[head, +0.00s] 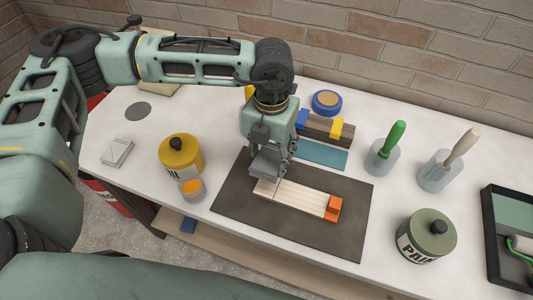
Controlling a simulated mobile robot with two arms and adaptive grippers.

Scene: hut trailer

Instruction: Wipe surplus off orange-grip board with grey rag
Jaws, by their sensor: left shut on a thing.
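The orange-grip board (298,198) is a pale wooden board with an orange block at its right end. It lies on a dark mat (235,205) on the white table. My left gripper (268,155) points down over the board's left end, shut on a grey folded piece that looks like the grey rag (264,167). The rag is at the board's left end and seems to touch it; the gripper hides part of the contact. Any surplus on the board is too small to tell. My right gripper is not in view.
A yellow can (181,155) and a small orange-filled cup (192,190) stand left of the mat. A green paint can (426,236), two jars with brushes (384,156) (440,172) and a roller tray (493,230) stand right. A wooden block with clamps (324,129) lies behind.

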